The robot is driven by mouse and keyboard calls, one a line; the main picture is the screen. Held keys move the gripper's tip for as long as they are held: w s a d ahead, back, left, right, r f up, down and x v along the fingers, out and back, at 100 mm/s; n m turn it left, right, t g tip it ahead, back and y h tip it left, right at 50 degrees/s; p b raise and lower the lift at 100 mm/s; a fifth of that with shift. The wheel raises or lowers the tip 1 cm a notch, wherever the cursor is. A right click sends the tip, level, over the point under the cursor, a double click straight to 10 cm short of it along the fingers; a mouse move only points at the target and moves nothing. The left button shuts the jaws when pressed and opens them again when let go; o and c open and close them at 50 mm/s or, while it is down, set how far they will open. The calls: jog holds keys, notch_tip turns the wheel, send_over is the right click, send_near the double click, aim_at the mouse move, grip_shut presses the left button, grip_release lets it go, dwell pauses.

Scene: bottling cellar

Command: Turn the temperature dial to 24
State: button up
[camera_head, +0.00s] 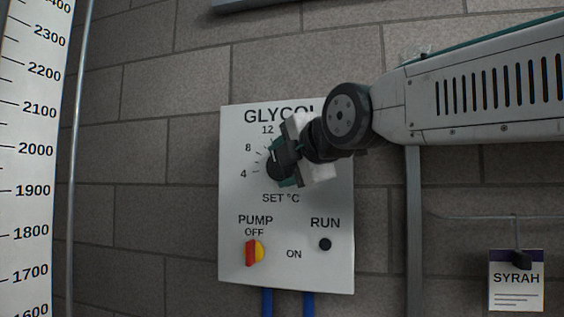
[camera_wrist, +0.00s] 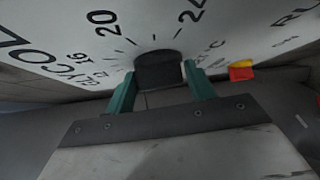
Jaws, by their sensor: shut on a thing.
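The temperature dial (camera_head: 273,168) is a dark knob on the white GLYCOL panel (camera_head: 235,215), above the words SET °C. In the head view, 4, 8 and 12 show at its left and top; my gripper (camera_head: 284,162) and arm hide its right side. The wrist view shows the dark knob (camera_wrist: 158,70) between my two teal fingers (camera_wrist: 159,77), which are shut on it. The printed 20 and 24 stand beyond the knob there, left and right of its middle. I cannot tell where the dial's pointer is.
Below the dial is a red and yellow PUMP switch (camera_head: 254,252), its red handle near upright below OFF. A dark RUN lamp (camera_head: 325,244) is to its right. A SYRAH tag (camera_head: 516,280) hangs at right; a scale (camera_head: 35,160) stands at left.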

jog(key=m+t, duration=0.2)
jog(key=m, duration=0.1)
jog(key=m+t, duration=0.3)
jog(key=f+m+t, duration=0.1)
jog(key=m+t, duration=0.2)
jog(key=shift+a+m+y, duration=0.15)
jog(key=shift+m+y, duration=0.25)
jog(key=m+t+h, duration=0.1)
jog(key=m+h, duration=0.2)
jog(key=m+t+h, duration=0.1)
jog(key=m+h, duration=0.1)
jog(key=m, duration=0.2)
jog(key=m+t+h, duration=0.2)
jog(key=m+h, duration=0.1)
jog(key=shift+w+a+f+m+h, duration=0.2)
jog(key=shift+a+f+m+h, duration=0.1)
jog(key=shift+f+m, duration=0.1)
jog(key=m+g+h, duration=0.1)
jog(key=m+h, duration=0.3)
jog(key=m+g+h, duration=0.1)
jog(key=m+h, duration=0.2)
jog(key=m, duration=0.1)
jog(key=m+h, duration=0.4)
jog(key=m, duration=0.1)
jog(key=shift+w+a+f+g+h, duration=0.1)
jog(key=shift+a+f+g+h, duration=0.05)
jog(key=shift+a+g+h, duration=0.2)
jog(key=shift+d+m+g+h, duration=0.1)
jog(key=shift+m+g+h, duration=0.2)
jog(key=shift+m, duration=0.2)
